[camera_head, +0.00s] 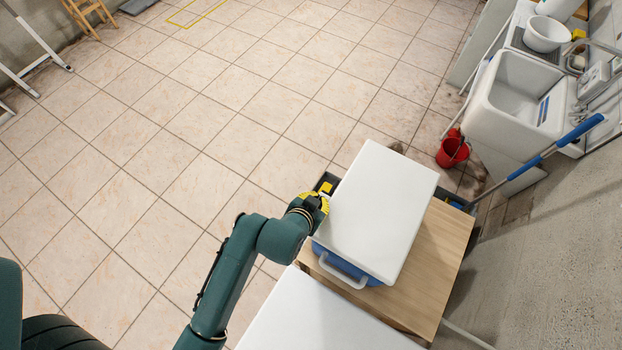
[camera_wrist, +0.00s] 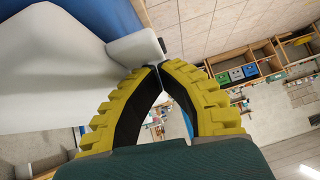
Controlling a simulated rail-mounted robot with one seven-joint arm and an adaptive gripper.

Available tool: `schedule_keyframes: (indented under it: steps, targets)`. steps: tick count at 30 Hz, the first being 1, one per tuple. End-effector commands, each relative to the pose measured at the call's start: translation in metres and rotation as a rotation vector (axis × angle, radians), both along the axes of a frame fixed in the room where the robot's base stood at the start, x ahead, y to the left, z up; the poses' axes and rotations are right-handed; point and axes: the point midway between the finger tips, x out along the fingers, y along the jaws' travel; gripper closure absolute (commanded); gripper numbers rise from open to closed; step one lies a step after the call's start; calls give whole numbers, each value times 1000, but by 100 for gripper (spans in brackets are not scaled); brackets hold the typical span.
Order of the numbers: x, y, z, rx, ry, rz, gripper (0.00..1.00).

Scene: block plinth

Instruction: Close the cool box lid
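The cool box has a blue body (camera_head: 347,265) and a white lid (camera_head: 380,205), and stands on a wooden table. The lid lies over the body and looks flat or nearly so; I cannot tell whether it sits fully flush. A white carry handle (camera_head: 342,271) shows at the near end. My gripper (camera_head: 322,197) is at the lid's left edge, its yellow fingers beside it. In the wrist view the fingertips (camera_wrist: 156,68) come together with nothing visible between them. The white lid (camera_wrist: 60,85) and blue body (camera_wrist: 65,18) are close to the fingers there.
The wooden table (camera_head: 438,265) has bare room right of the box. A white surface (camera_head: 320,318) is in front. Tiled floor (camera_head: 200,130) is open at left.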

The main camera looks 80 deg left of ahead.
Motion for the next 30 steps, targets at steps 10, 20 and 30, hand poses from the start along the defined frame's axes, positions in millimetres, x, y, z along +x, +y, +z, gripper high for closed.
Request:
schedule_keyframes:
  steps: [10,20,30]
  targets:
    - [-15,-22,62,4,-3,-5,100]
    - [-40,-54,105,6,-3,-6,100]
    - [-41,-56,108,6,-4,-7,100]
